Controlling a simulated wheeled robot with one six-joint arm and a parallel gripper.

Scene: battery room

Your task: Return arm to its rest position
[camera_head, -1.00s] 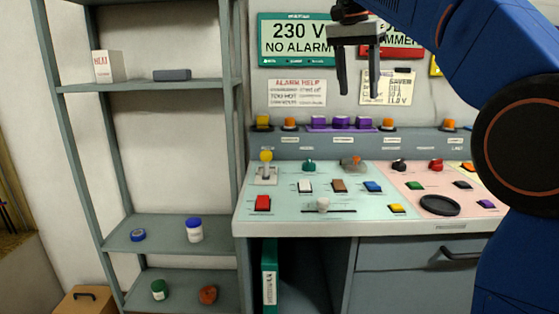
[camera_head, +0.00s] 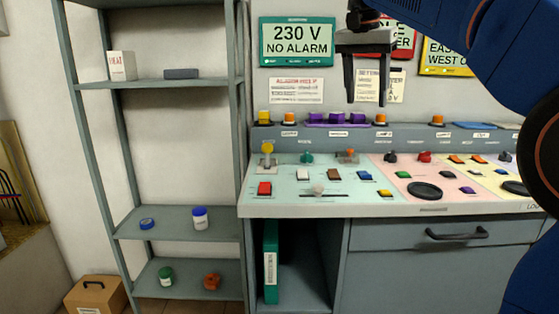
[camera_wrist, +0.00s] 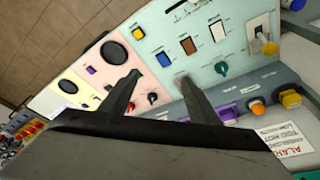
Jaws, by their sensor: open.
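My gripper (camera_head: 366,92) hangs from my blue arm in the upper right of the head view, in front of the wall signs and above the back of the control desk. Its two dark fingers point down and stand apart with nothing between them. In the wrist view my gripper (camera_wrist: 158,90) also shows two spread fingers, with the desk's switches behind them. The fingers appear clear of the control desk (camera_head: 300,208). The upper part of my arm runs out of the picture at the right.
The desk panel carries a yellow-knobbed lever (camera_head: 267,152), a red switch (camera_head: 264,188) and a round black pad (camera_head: 425,191). A grey shelf rack (camera_head: 175,84) stands at the left. A wooden box (camera_head: 97,295) sits on the floor. A green binder (camera_head: 271,262) stands under the desk.

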